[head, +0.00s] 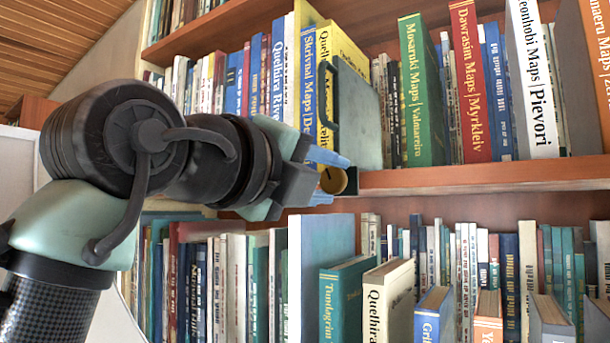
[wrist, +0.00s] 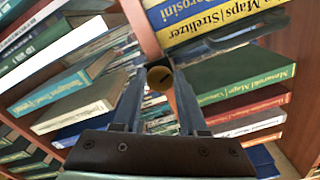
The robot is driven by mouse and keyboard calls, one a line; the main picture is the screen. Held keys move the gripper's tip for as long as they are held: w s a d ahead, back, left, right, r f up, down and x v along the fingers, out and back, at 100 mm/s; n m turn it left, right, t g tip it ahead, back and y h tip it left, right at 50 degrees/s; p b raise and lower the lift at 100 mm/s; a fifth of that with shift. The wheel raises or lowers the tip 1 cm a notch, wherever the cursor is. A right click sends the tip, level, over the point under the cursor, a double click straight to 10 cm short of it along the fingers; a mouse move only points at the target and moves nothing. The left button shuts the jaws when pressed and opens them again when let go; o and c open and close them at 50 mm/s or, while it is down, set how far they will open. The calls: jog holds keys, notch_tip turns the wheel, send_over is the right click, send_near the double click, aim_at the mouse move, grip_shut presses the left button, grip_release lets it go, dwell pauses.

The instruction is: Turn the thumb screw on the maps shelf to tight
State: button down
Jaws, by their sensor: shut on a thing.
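The thumb screw is a round brass-coloured knob (head: 335,181) at the front edge of the maps shelf (head: 480,177), by a small dark block. In the head view a short dark mark shows on its face; its exact angle is hard to read. My gripper (head: 338,182) reaches in from the left with one blue-grey finger above the knob and one below, shut on it. In the wrist view the knob (wrist: 159,76) sits between the tips of the two fingers, and its mark is too small to read.
A grey bookend plate (head: 358,115) stands just above the knob, with yellow and blue books left of it. Green, red and white maps books (head: 422,95) stand to the right. Books on the lower shelf (head: 347,300) jut forward below my gripper.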

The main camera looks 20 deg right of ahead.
jog(key=shift+m, duration=1.9)
jog(key=shift+c, duration=2.3)
grip_release()
jog(key=b+v, duration=0.4)
jog(key=v, duration=0.9)
jog(key=shift+b, duration=0.35)
